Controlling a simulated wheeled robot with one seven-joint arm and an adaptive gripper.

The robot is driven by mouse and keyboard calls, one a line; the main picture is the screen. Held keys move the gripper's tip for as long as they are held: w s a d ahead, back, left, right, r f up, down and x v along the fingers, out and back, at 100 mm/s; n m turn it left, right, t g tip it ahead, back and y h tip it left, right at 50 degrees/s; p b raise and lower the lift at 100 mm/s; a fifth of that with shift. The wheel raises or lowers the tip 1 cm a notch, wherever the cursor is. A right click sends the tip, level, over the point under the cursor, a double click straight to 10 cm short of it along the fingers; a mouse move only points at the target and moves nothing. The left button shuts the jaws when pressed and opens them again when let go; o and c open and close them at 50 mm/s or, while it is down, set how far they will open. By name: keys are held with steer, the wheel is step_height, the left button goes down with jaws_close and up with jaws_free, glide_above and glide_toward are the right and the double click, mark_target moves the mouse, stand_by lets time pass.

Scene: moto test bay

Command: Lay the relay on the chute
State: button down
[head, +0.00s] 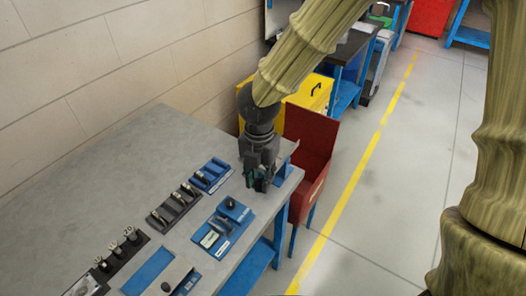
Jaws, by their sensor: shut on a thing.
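My gripper (260,184) is above the far right corner of the grey bench, pointing down. It is shut on a small dark green thing, seemingly the relay (261,184), mostly hidden between the fingers. The red chute (313,155) stands just off the bench's right end, to the right of my gripper. It looks like a red open-topped trough on blue legs, and my gripper partly hides its left side. The relay is apart from the chute.
The grey bench (160,135) holds a blue fixture plate (238,216), a blue rack (213,174), a dark rack (173,207) and a row of black-and-white parts (114,252). A yellow cabinet (312,93) stands behind the chute. The floor right of the yellow line is clear.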

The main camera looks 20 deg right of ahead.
steer(key=shift+r+n, duration=0.4)
steer(key=shift+n, duration=0.6)
steer(key=shift+w, duration=0.3)
steer(key=w+d+p, duration=0.1)
steer(key=w, duration=0.3)
steer(key=w+d+f+p, duration=0.1)
steer(key=w+p, duration=0.1)
steer(key=w, duration=0.3)
steer(key=w+d+p, duration=0.1)
steer(key=w, duration=0.4)
steer(key=shift+w+d+f+p, duration=0.2)
steer(key=shift+w+p, duration=0.05)
steer(key=shift+p, duration=0.1)
steer(key=shift+w+f, duration=0.1)
steer(key=shift+f, duration=0.05)
steer(key=shift+f+p, duration=0.7)
steer(key=shift+f, duration=0.95)
steer(key=shift+d+f, duration=0.1)
steer(key=shift+f, duration=0.05)
steer(key=c, duration=1.1)
jaws_free()
steer(key=shift+c, duration=0.2)
